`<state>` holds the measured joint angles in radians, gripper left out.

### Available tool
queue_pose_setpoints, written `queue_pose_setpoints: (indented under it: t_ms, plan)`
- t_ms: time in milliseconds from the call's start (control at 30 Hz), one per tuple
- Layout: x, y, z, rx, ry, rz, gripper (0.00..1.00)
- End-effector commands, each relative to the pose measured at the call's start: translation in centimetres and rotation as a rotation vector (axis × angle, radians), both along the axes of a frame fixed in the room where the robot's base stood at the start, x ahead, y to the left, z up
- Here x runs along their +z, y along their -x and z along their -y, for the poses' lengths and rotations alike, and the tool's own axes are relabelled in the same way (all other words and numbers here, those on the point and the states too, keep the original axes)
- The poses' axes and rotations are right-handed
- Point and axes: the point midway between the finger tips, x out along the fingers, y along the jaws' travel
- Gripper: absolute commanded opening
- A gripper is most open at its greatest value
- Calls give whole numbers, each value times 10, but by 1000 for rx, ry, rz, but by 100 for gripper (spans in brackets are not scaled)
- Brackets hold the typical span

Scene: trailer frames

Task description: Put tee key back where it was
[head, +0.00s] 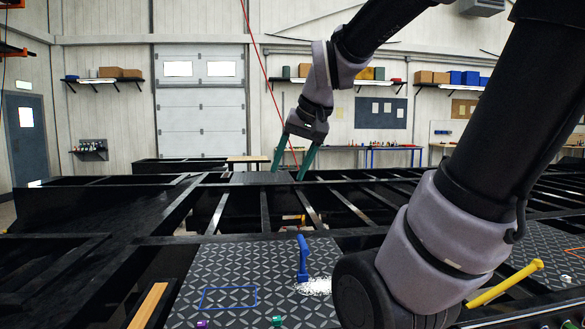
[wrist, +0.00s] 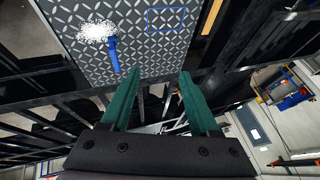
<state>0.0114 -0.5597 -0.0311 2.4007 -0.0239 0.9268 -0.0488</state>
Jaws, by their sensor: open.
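My gripper (head: 288,174) is open and empty, its two green fingers pointing down, high above the black frame and beyond the diamond plate. In the wrist view its fingers (wrist: 160,72) are spread with nothing between them. A yellow bar-shaped tool (head: 505,285) lies tilted at the right, partly behind my arm. I cannot tell which of these, if either, is the tee key.
A white speckled patch (head: 317,286) lies beside the blue tool. A blue rectangle outline (head: 228,298) marks the plate, and small purple (head: 202,324) and green (head: 277,321) items sit at its front edge. Black beams with open gaps surround the plate. My arm hides the plate's right side.

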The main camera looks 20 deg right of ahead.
Motion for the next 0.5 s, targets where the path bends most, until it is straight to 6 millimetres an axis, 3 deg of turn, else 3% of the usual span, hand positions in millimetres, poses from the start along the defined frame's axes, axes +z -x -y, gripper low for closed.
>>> queue_pose_setpoints:
  t_ms: [100,200,500]
  plan:
    - [4,29,-10,-4,-15,57,62]
    - [4,43,-14,-5,-20,82,62]
    - [4,49,-16,-8,-25,92,62]
